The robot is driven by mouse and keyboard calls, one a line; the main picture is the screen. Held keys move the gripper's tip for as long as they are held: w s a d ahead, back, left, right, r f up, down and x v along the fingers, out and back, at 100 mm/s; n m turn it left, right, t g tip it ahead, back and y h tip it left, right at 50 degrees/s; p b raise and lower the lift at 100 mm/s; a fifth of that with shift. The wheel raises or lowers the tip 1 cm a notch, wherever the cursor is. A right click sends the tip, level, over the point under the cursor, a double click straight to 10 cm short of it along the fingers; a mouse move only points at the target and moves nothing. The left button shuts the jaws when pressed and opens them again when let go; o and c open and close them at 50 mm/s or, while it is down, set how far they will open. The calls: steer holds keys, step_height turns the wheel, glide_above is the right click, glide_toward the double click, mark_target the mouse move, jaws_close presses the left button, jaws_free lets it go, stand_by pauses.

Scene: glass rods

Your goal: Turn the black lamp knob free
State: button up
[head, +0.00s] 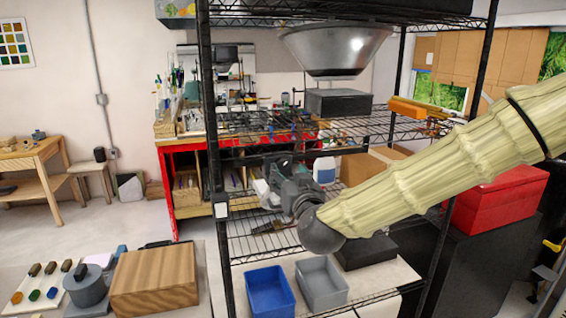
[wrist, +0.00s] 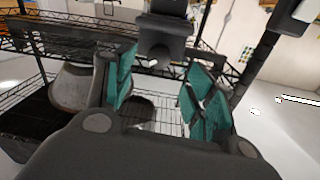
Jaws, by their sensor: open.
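My gripper (head: 285,183) is open at the wire shelf rack in the head view, with its teal-padded fingers apart in the wrist view (wrist: 162,92). A dark blocky fitting (wrist: 162,40) with a rounded lower part stands ahead of the fingers, apart from them. I cannot tell whether this is the lamp knob. In the head view, a grey round body (head: 86,290) with a small black knob (head: 80,271) on top stands at the lower left, well away from my gripper. Nothing is seen between the fingers.
The black wire rack has posts and shelves around my arm. A metal bowl-shaped shade (head: 335,48) is above. A blue bin (head: 270,290) and a grey bin (head: 321,282) sit below. A wooden block (head: 155,282) lies at the lower left. Open floor shows at the left.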

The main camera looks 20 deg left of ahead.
mark_target(282, 166)
steer(key=shift+p+x, duration=1.4)
steer(key=shift+x, duration=1.65)
steer(key=c, duration=1.1)
